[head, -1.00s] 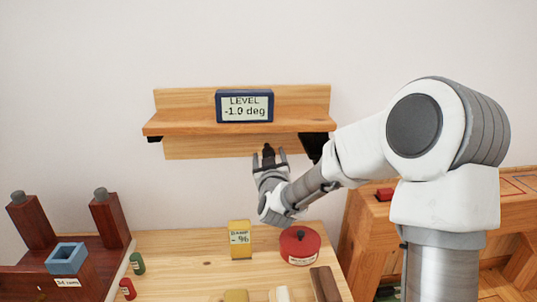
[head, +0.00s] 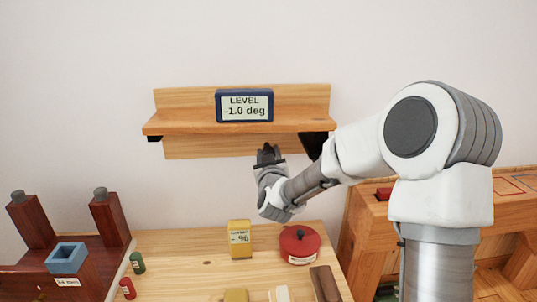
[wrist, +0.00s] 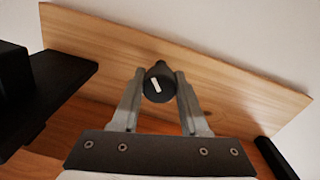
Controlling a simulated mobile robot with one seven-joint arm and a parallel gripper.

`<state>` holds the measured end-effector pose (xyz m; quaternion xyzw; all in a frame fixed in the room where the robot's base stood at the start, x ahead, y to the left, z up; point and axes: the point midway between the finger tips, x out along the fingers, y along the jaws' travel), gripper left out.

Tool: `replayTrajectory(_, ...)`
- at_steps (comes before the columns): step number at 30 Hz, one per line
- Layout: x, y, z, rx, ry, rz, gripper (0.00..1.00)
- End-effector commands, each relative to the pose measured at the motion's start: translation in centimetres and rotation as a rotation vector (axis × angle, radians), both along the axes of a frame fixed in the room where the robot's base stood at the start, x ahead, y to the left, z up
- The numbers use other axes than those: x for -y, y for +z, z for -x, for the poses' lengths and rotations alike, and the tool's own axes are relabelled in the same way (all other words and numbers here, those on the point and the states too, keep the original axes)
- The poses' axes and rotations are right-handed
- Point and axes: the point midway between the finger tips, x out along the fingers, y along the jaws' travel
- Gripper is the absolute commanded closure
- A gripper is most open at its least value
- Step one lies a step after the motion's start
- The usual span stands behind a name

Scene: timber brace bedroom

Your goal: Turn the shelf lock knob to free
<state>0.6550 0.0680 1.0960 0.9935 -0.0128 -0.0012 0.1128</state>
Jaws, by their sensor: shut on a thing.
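The shelf lock knob (wrist: 158,83) is black with a white pointer mark, set on the wooden board under the shelf in the wrist view. The mark is tilted a little from upright, its top leaning left. My gripper (wrist: 158,92) is shut on the knob, one finger on each side. In the head view, my gripper (head: 268,160) is just below the wooden shelf (head: 190,127), and the knob is mostly hidden there. A blue level display (head: 244,106) on the shelf reads -1.0 deg.
Dark brackets (wrist: 45,90) flank the knob. A wooden unit (head: 360,225) is at right. The wall around the shelf is bare.

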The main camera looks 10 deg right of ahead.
Motion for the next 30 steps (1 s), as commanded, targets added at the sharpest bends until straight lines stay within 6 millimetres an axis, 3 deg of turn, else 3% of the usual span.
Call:
replayTrajectory(14,0.03,-0.36,0.01,0.002,-0.001,-0.145,1.00)
replayTrajectory(30,0.07,-0.56,0.02,0.000,0.000,-0.639,1.00)
